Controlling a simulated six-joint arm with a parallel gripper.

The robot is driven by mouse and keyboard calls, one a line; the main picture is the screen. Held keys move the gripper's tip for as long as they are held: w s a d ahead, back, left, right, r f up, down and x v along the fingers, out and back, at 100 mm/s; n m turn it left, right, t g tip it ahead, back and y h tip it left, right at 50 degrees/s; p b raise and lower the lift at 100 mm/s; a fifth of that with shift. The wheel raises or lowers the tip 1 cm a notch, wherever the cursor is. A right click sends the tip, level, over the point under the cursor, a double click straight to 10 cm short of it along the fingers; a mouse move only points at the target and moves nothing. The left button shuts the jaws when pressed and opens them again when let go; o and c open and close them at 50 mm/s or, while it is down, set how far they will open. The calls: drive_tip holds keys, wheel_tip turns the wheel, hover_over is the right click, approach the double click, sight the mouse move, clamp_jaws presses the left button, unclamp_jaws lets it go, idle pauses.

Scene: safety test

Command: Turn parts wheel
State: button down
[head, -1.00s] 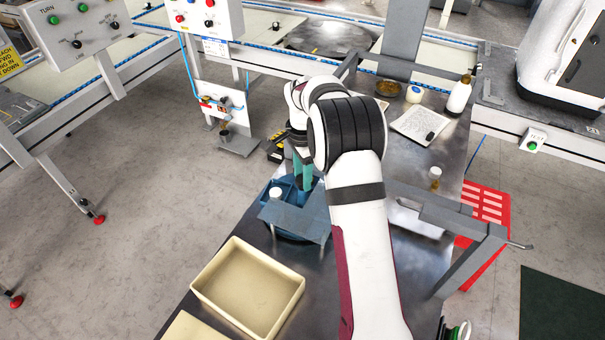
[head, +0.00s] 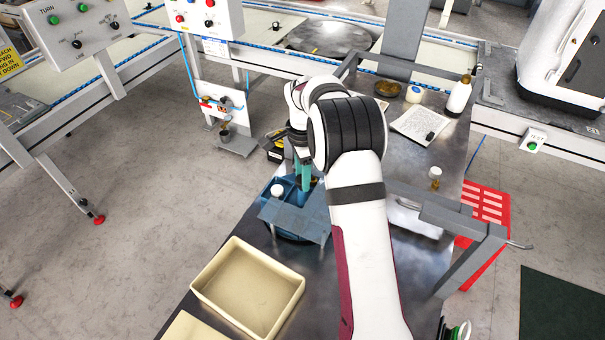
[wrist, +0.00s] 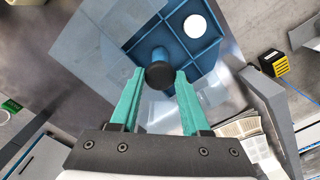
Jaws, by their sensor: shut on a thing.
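The parts wheel (head: 266,222) is a round blue tray with compartments, low on the bench and partly under a flat grey-blue cover plate (head: 296,222). In the wrist view the wheel (wrist: 203,50) shows dividing walls and a black-topped blue knob (wrist: 160,75). A round white item (head: 277,190) sits in one open compartment; it also shows in the wrist view (wrist: 195,26). My gripper (wrist: 160,78) has its teal fingers on either side of the knob, shut on it. In the head view my arm hides part of the wheel.
An empty cream tray (head: 203,291) stands in front of the wheel. A grey frame (head: 470,228) rises at the right. A small bottle (head: 435,177), a paper sheet (head: 418,122) and a white bottle (head: 459,97) stand farther back. A yellow-black box (wrist: 274,63) lies beyond the wheel.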

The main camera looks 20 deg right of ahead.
drive_tip(key=shift+c, duration=1.9)
unclamp_jaws()
wheel_tip(320, 180, up, 16)
drive_tip(key=shift+f, duration=0.1)
drive_tip(key=s+a+r+n, duration=0.2)
drive_tip(key=s+a+n, duration=0.1)
drive_tip(key=s, duration=0.4)
drive_tip(key=s+a+r+n, duration=0.2)
drive_tip(key=s+a, duration=0.1)
drive_tip(key=s, duration=0.3)
drive_tip(key=s+a+f+n, duration=0.2)
drive_tip(key=s, duration=0.5)
drive_tip(key=s+a+f+n+y, duration=0.1)
drive_tip(key=s+f+n, duration=0.2)
drive_tip(key=s, duration=0.5)
drive_tip(key=s+a+f+n, duration=0.2)
drive_tip(key=s+f, duration=0.1)
drive_tip(key=s, duration=0.4)
drive_tip(key=shift+s+a+f+n+y, duration=0.15)
drive_tip(key=shift+s+a+n+y, duration=0.15)
drive_tip(key=shift+y, duration=0.1)
